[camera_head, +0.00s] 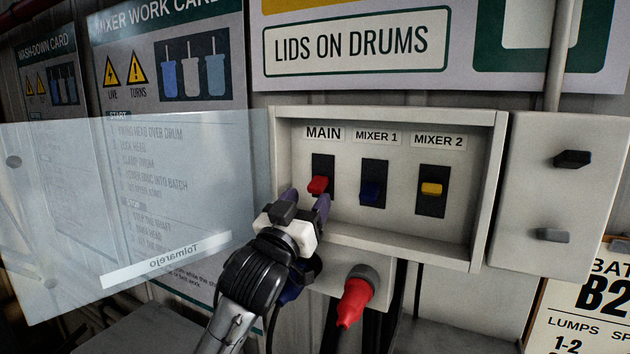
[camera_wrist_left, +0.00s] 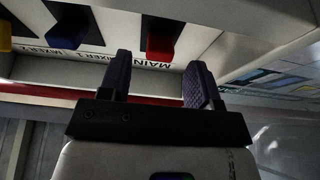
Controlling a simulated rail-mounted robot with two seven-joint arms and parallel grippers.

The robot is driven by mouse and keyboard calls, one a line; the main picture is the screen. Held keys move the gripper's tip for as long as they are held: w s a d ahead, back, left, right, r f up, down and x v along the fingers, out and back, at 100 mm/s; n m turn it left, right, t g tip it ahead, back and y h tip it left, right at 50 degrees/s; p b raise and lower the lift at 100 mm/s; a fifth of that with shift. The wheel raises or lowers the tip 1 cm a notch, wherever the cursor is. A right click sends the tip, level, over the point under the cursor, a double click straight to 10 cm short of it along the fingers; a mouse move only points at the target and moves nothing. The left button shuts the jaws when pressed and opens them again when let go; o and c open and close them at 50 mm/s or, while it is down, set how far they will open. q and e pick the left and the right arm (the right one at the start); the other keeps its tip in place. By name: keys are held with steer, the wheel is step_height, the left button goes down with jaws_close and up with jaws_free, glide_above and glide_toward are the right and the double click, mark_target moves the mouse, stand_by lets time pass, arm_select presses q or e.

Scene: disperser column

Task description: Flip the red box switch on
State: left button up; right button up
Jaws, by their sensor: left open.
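The red switch (camera_head: 318,185) sits on a black plate under the label MAIN, at the left inside an open, light-coloured switch box (camera_head: 400,233). Its lever sticks out from the lower part of the plate. My left gripper (camera_head: 307,199) is open just below and in front of the red switch, with its dark purple fingers pointing at it. In the left wrist view the red switch (camera_wrist_left: 162,45) appears beyond the gap between the open fingers (camera_wrist_left: 160,80), with nothing held. I see no clear contact between fingers and switch. My right gripper is out of view.
A blue switch (camera_head: 371,191) and a yellow switch (camera_head: 431,189) sit to the right in the same box. A clear cover (camera_head: 150,215) stands swung open to the left. A red plug (camera_head: 354,300) hangs below the box.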

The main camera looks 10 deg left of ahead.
mark_target(313, 190)
arm_select(q)
steer(key=shift+p+x, duration=0.55)
steer(key=shift+x, duration=1.3)
steer(key=c, duration=0.9)
steer(key=shift+r+p, duration=0.15)
steer(key=shift+p, duration=0.25)
steer(key=g+p, duration=0.2)
steer(key=p, duration=0.1)
steer(key=r+g+y+p, duration=0.1)
steer(key=g+p, duration=0.1)
steer(key=p, duration=0.2)
steer(key=shift+s+r, duration=0.15)
steer(key=shift+r, duration=0.2)
steer(key=shift+g+y+p, duration=0.45)
steer(key=shift+g+y, duration=0.05)
steer(key=shift+g, duration=0.3)
steer(key=shift+r+g+y, duration=0.2)
steer(key=shift+g+y, duration=0.1)
steer(key=shift+g, duration=0.4)
steer(key=shift+r+g+y, duration=0.25)
steer(key=shift+g+y, duration=0.05)
steer(key=shift+g, duration=0.7)
